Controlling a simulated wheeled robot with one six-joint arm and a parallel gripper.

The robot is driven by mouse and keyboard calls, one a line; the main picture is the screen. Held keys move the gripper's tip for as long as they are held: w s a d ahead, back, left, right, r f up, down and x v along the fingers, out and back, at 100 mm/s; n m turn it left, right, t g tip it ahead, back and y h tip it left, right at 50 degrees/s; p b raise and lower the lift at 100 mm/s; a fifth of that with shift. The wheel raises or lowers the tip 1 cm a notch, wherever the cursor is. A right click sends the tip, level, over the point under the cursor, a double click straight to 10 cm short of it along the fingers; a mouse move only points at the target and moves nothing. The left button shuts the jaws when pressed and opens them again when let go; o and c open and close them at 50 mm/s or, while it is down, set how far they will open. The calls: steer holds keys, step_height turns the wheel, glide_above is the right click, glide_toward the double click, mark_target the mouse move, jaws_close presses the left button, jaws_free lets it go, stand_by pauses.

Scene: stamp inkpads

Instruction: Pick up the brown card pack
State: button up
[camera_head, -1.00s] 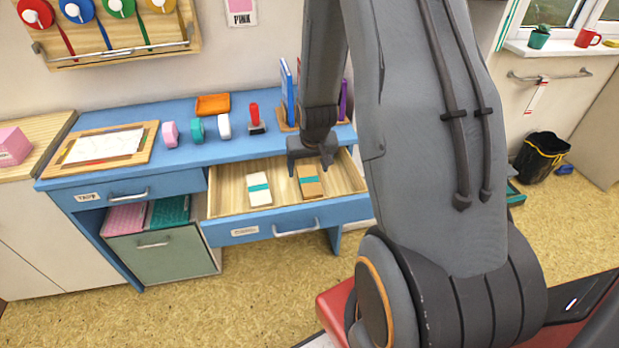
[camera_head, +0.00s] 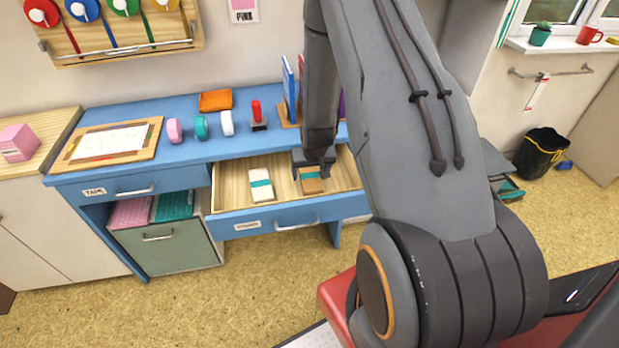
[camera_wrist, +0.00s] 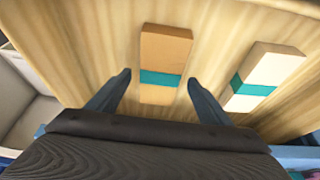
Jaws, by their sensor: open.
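The brown card pack (camera_head: 312,183) lies in the open wooden drawer (camera_head: 233,190), with a teal band across its middle. In the wrist view the brown card pack (camera_wrist: 165,52) lies between and a little beyond the fingertips. My gripper (camera_head: 313,168) is low over the drawer at the pack's far end and hides part of it. In the wrist view my gripper (camera_wrist: 159,82) is open, with one finger on each side of the pack and nothing held. Whether the fingers touch the pack cannot be told.
A white card pack (camera_head: 261,186) with a teal band lies in the same drawer beside the brown one; it also shows in the wrist view (camera_wrist: 262,78). The drawer's blue front (camera_head: 345,208) and the blue desk top (camera_head: 190,152) border it. Bare drawer floor lies around both packs.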

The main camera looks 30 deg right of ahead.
steer(key=shift+w+f, duration=0.2)
steer(key=shift+f, duration=0.3)
steer(key=shift+c, duration=0.2)
steer(key=c, duration=1.2)
steer(key=shift+c, duration=0.2)
steer(key=shift+d+r, duration=0.1)
steer(key=shift+r, duration=0.1)
